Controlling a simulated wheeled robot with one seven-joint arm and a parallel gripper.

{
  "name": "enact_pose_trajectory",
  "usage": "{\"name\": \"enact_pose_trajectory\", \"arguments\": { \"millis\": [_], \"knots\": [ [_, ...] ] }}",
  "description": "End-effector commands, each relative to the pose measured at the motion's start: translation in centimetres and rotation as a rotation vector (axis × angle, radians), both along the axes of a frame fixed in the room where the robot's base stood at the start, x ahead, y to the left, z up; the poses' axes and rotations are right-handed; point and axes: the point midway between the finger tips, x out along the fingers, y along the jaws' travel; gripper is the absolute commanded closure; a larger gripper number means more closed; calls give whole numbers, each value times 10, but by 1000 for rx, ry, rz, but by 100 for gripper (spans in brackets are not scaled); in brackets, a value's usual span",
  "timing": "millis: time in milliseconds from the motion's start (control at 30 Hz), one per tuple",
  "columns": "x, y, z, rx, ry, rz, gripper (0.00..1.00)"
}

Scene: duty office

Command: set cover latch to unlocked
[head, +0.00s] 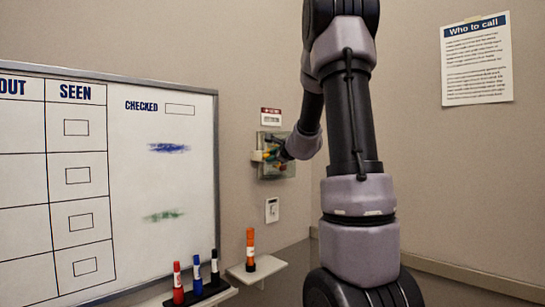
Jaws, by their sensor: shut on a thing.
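A small clear-covered box (270,172) is fixed to the wall, right of the whiteboard. Yellow, green and reddish parts show through or on its cover. My gripper (279,152) is at the front of this box, reaching in from the right, and is shut on the cover latch. The fingertips are small and dark here. The latch itself is mostly hidden by the gripper, so its position cannot be told. The cover looks closed over the box.
A red-and-white label (271,117) is above the box and a white switch plate (272,210) below. An orange marker (250,250) stands on a small shelf (268,267). The whiteboard (150,240) is left, with red, blue and black markers below. A notice (477,60) hangs right.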

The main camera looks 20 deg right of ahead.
Motion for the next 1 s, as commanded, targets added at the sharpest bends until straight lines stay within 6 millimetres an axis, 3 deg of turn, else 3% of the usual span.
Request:
{"name": "enact_pose_trajectory", "arguments": {
  "millis": [500, 1000],
  "knots": [
    [0, 3, -5, -347, -123, 3, 100],
    [-1, 3, -6, -429, -153, 3, 100]
  ]
}}
